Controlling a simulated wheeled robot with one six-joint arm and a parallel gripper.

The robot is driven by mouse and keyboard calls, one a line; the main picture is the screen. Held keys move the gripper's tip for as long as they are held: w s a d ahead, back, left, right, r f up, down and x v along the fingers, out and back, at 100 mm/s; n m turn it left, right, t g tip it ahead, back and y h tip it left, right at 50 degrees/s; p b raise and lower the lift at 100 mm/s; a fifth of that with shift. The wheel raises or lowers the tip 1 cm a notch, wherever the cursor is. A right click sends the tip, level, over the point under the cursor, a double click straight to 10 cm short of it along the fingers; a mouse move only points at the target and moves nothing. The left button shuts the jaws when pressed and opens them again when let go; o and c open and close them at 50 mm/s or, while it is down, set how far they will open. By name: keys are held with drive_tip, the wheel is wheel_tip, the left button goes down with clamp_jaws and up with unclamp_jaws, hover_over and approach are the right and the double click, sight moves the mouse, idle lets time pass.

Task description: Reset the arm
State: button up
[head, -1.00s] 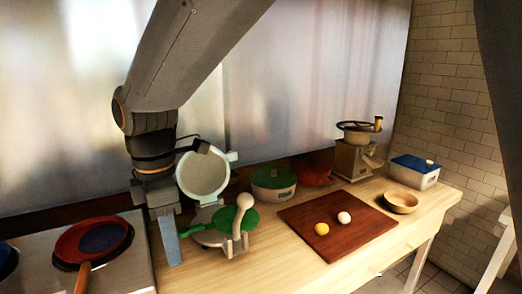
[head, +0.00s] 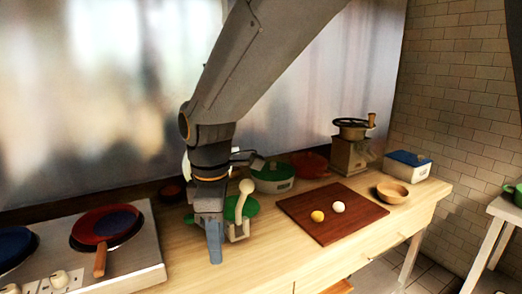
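My gripper (head: 213,250) hangs pointing down above the wooden counter (head: 265,258), at the end of my arm, which comes in from the top. Only one blue-grey finger shows clearly, side-on, so its opening cannot be judged. No held object is visible. Just behind and right of it is a press with a pale knobbed handle (head: 246,188) and a green round piece (head: 229,209). My arm and gripper hide most of the press.
A stove with a red pan (head: 88,221) and a blue pan stands left. Right are a dark board (head: 330,222) with a yellow ball (head: 317,216) and a white ball (head: 338,207), a wooden bowl (head: 392,189), a grinder (head: 348,155), a green pot (head: 272,180) and a blue-lidded box (head: 408,167).

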drive_tip(key=s+d+f+m, duration=0.1)
drive_tip(key=d+f+m, duration=0.2)
drive_tip(key=d+m, duration=0.3)
drive_tip(key=s+d+f+m, duration=0.1)
drive_tip(key=d+f+m, duration=0.2)
drive_tip(key=d, duration=1)
drive_tip(key=s+d+f+m+t, duration=0.1)
drive_tip(key=d+f+m, duration=0.2)
drive_tip(key=d+m, duration=0.6)
drive_tip(key=shift+s+d+f+m, duration=0.15)
drive_tip(key=shift+s+d+m, duration=0.1)
drive_tip(key=shift+m, duration=0.15)
